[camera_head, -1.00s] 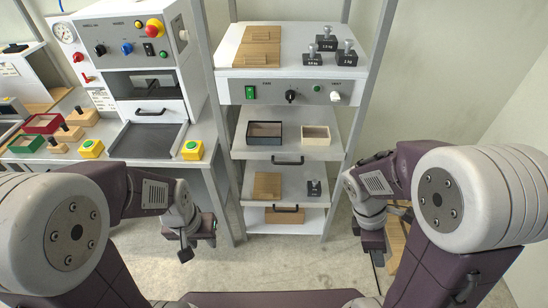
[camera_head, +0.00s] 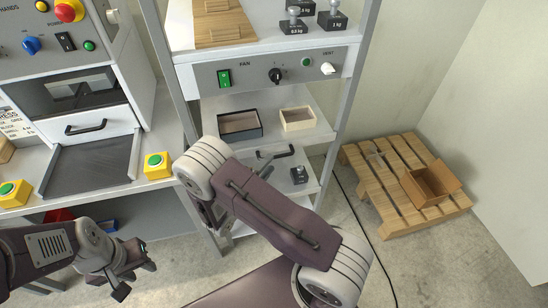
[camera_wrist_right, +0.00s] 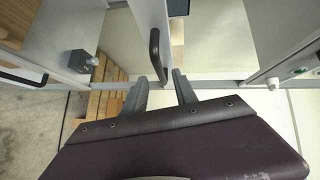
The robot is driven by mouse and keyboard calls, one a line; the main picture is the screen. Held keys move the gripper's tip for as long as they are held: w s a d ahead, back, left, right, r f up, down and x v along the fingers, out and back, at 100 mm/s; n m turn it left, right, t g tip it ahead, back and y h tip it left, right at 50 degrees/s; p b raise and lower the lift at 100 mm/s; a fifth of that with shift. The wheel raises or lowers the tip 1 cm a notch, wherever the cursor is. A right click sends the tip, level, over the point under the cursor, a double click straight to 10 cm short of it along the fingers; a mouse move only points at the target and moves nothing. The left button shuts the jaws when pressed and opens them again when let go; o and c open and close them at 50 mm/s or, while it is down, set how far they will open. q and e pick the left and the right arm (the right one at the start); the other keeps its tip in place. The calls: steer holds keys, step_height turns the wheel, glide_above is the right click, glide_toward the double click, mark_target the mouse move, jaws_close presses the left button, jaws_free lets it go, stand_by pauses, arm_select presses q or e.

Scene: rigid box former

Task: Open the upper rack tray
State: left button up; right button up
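The upper rack tray (camera_head: 270,134) carries a dark-rimmed box (camera_head: 240,125) and a cream box (camera_head: 298,119). Its black bar handle (camera_head: 276,153) is on the front edge and partly hidden by my right arm in the head view. In the right wrist view the handle (camera_wrist_right: 155,55) lies just beyond the fingertips of my right gripper (camera_wrist_right: 158,82), roughly in line with the gap. The right gripper is open and empty. In the head view it is mostly hidden behind its arm. My left gripper (camera_head: 132,276) is open and empty at lower left, away from the rack.
The lower tray holds a weight (camera_head: 298,175). The control panel (camera_head: 265,73) is above the upper tray. A pallet (camera_head: 375,175) with an open carton (camera_head: 430,185) stands to the right. The press bench (camera_head: 95,165) with yellow-based buttons is at left.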

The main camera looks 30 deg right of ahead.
mark_target(277, 156)
steer(key=x, duration=0.5)
steer(key=shift+s+d, duration=0.15)
steer(key=shift+s, duration=0.05)
steer(key=shift+w+d, duration=0.2)
steer(key=shift+w, duration=0.1)
jaws_close()
stand_by(0.8)
